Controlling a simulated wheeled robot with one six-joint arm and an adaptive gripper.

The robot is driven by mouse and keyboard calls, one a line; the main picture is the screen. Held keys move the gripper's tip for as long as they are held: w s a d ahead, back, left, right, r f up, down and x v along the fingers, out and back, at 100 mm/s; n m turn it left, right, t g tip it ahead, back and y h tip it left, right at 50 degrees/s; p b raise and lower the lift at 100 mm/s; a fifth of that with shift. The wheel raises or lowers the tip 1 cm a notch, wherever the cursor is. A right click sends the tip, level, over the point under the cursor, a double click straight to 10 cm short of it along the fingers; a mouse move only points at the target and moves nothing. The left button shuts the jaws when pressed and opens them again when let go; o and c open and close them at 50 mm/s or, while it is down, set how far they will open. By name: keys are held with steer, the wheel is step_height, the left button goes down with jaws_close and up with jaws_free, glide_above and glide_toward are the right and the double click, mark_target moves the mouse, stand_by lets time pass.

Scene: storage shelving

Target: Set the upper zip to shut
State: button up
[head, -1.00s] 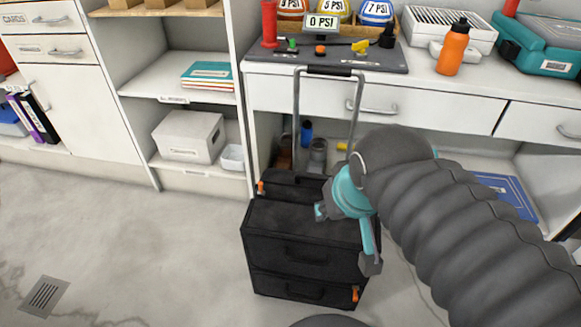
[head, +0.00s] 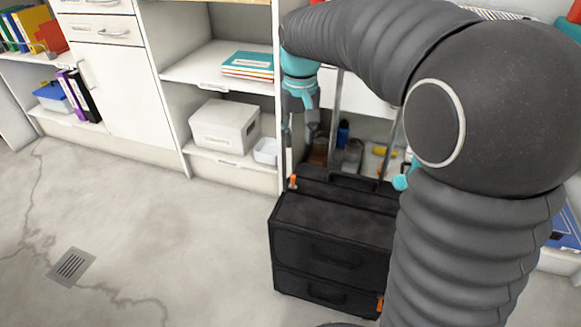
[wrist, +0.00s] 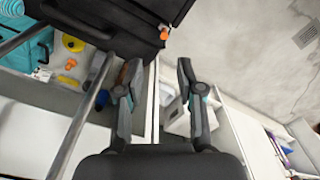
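The black case (head: 330,235) stands upright on the floor with its handle raised. The upper orange zip pull (head: 292,182) is at the top left back corner. It also shows in the wrist view (wrist: 164,33), beside the case's black side (wrist: 125,15). A lower orange zip pull (head: 380,303) is at the front bottom right, partly behind my arm. My gripper (head: 301,130) points down above the upper pull, apart from it. In the wrist view my gripper (wrist: 157,72) is open, with nothing between its fingers.
Shelving stands close behind my gripper, with a white box (head: 224,126) and a small white bin (head: 266,151) on its lower shelf. The grey case handle (wrist: 85,115) is left of the fingers in the wrist view. Floor left of the case is clear, with a drain (head: 71,266).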

steer(key=w+a+f, duration=0.1)
steer(key=b, duration=0.2)
glide_toward(293, 186)
steer(key=f, duration=0.5)
steer(key=w+f, duration=0.1)
steer(key=f, duration=0.1)
steer(key=shift+f, duration=0.15)
jaws_close()
